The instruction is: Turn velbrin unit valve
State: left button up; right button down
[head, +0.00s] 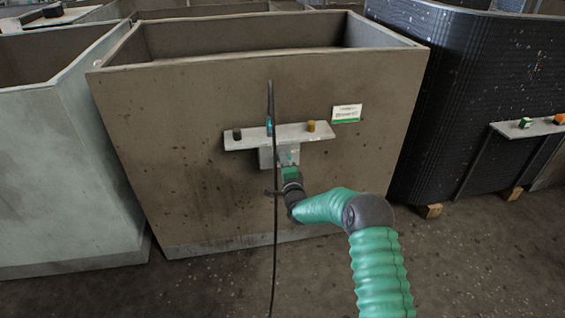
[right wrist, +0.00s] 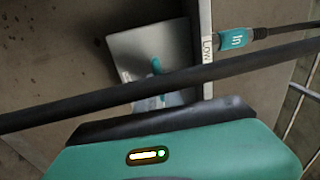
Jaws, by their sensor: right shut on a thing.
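The velbrin unit looks like a large brown open-topped housing (head: 200,130) with a small grey shelf (head: 290,134) on its front. Under the shelf sits a grey box (head: 265,158), which also shows in the right wrist view as a grey plate (right wrist: 150,45) with a small teal part (right wrist: 156,65). My right gripper (head: 288,164) is at this box, just below the shelf, shut on a small part there that I take to be the valve. The gripper mostly hides the part, so its angle cannot be told. My left gripper is not in view.
A black cable (head: 275,240) hangs in front of the box beside my right gripper and crosses the right wrist view (right wrist: 60,110). A teal plug (right wrist: 236,39) sits by a "LOW" label (right wrist: 207,44). A pale bin (head: 70,170) and black ribbed bin (head: 480,90) flank the housing.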

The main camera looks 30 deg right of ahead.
jog(key=shift+s+d+f, duration=0.1)
jog(key=shift+d+f, duration=0.05)
jog(key=shift+f, duration=0.1)
jog(key=c, duration=1.5)
grip_release()
jog(key=shift+o, duration=0.2)
jog(key=shift+r, duration=0.1)
jog(key=p+v, duration=0.5)
jog(key=v, duration=1.1)
jog(key=shift+s, duration=0.35)
